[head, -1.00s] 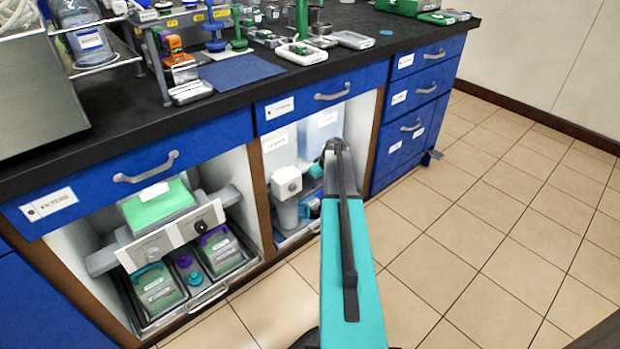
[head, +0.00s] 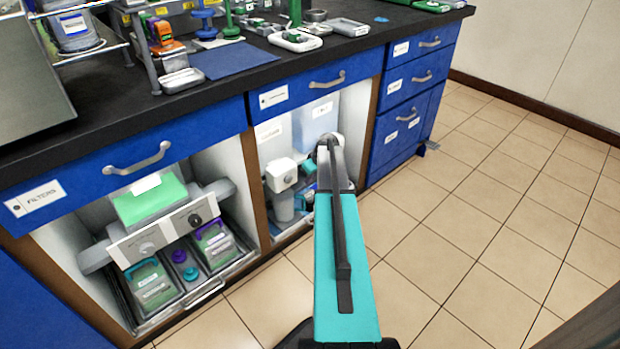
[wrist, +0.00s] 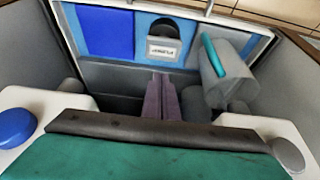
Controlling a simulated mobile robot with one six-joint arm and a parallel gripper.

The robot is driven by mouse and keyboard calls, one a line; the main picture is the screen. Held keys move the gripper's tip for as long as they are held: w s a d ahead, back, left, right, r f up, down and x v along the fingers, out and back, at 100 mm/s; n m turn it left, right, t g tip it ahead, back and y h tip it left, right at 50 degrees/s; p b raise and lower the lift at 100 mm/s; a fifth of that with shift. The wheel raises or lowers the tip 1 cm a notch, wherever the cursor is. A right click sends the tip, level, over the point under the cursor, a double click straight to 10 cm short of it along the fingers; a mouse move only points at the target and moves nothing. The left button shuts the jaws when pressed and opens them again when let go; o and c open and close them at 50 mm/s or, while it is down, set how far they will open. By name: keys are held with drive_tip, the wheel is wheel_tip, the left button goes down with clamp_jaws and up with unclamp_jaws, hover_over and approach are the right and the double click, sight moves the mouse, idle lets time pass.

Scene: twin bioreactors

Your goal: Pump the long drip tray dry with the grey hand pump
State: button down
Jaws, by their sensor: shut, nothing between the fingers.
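In the wrist view, my gripper's narrow fingers (wrist: 165,97) are together and empty, pointing into the cabinet space. To their right is a tilted grey cylinder with a teal handle (wrist: 228,82); I cannot tell whether it is the grey hand pump. In the head view my arm hides the gripper at the right open bay. A grey, white-headed upright unit (head: 282,178) stands there beside my arm. I cannot surely identify the long drip tray. A dark tray (head: 207,292) with a clear rim lies low in the left bay.
The left bay's tray holds green-lidded containers (head: 152,284). A panel with knobs (head: 165,230) and a green-topped box (head: 150,200) are above it. The tiled floor (head: 480,220) at right is clear.

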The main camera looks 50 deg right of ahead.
sight(308, 193)
drive_tip(key=shift+f+b, duration=0.4)
drive_tip(key=shift+f, duration=0.6)
drive_tip(key=shift+f, duration=0.2)
drive_tip(key=shift+f+b, duration=0.8)
drive_tip(key=shift+f, duration=1.6)
drive_tip(key=shift+r, duration=0.2)
drive_tip(key=shift+r+p, duration=1.15)
drive_tip(key=shift+r, duration=0.3)
drive_tip(key=shift+f, duration=0.1)
